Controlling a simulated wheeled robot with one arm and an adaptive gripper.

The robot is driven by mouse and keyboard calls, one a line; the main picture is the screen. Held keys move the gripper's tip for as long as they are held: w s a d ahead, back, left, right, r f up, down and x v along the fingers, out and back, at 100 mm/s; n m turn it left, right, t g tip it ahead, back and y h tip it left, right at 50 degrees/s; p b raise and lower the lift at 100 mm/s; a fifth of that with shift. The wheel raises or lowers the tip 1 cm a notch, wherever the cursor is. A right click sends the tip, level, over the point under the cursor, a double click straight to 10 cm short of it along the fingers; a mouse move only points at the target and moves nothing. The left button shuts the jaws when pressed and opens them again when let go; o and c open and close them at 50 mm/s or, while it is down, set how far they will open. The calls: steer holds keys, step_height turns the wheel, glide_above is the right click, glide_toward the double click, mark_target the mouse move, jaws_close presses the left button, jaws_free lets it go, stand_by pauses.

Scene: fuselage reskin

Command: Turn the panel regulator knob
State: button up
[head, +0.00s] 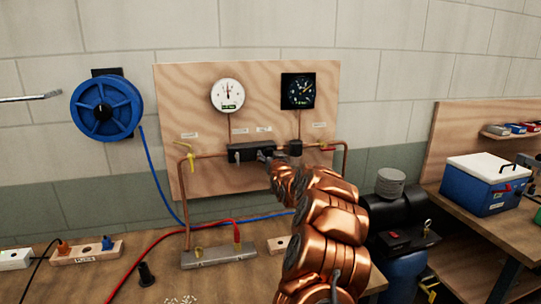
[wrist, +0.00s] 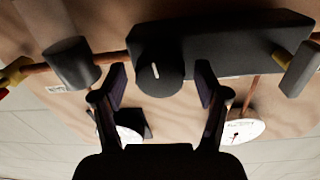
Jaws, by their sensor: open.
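The regulator is a dark block (head: 243,153) on the copper pipe of the wooden panel in the head view; the same block (wrist: 225,45) spans the top of the wrist view. Its knob (wrist: 159,76) is round and black with a white pointer line. My gripper (wrist: 161,83) is open, with one finger on each side of the knob and a visible gap to each. In the head view my gripper (head: 268,156) is at the right end of the block, and the knob cannot be made out there.
A white gauge (head: 227,95) and a black gauge (head: 298,91) are above the pipe. A dark cylinder (wrist: 71,62) is beside the block, with a valve (head: 328,149) farther right. A grey lever (wrist: 300,70) is near the block's other end. A blue hose reel (head: 106,108) hangs left.

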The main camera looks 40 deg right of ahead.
steer(key=c, duration=1.2)
steer(key=shift+o, duration=0.2)
steer(key=shift+f+b, duration=0.15)
steer(key=shift+b, duration=0.45)
